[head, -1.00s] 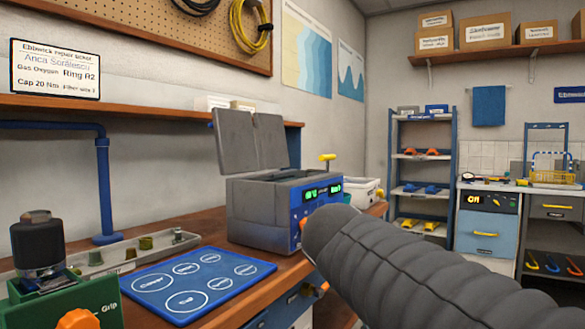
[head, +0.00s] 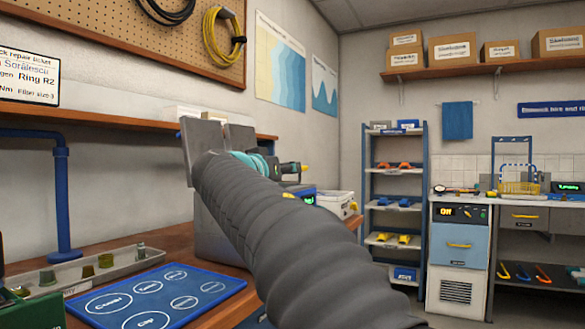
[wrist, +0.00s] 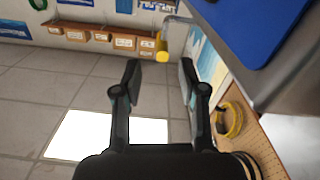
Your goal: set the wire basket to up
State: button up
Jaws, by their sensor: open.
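A yellow wire basket (head: 520,187) stands on the far right bench by a blue frame. In the wrist view, a yellow grip on a grey stem (wrist: 162,46) is just ahead of my fingertips, about midway between them; I cannot tell whether it belongs to another basket. My gripper (wrist: 158,74) is open and empty, with both fingers apart. In the head view my gripper (head: 292,169) is above the grey bench unit (head: 211,235), at the end of my arm, which hides much of that unit.
A blue mat with marked circles (head: 150,297) and a tray of small parts (head: 100,270) lie on the wooden bench. A white bin (head: 336,203) stands beyond the unit. A blue shelf rack (head: 394,222) stands farther back, with floor between.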

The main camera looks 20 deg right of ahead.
jog(key=p+x, duration=0.2)
jog(key=x, duration=0.6)
jog(key=shift+w+d, duration=0.15)
jog(key=shift+w, duration=0.15)
grip_shut()
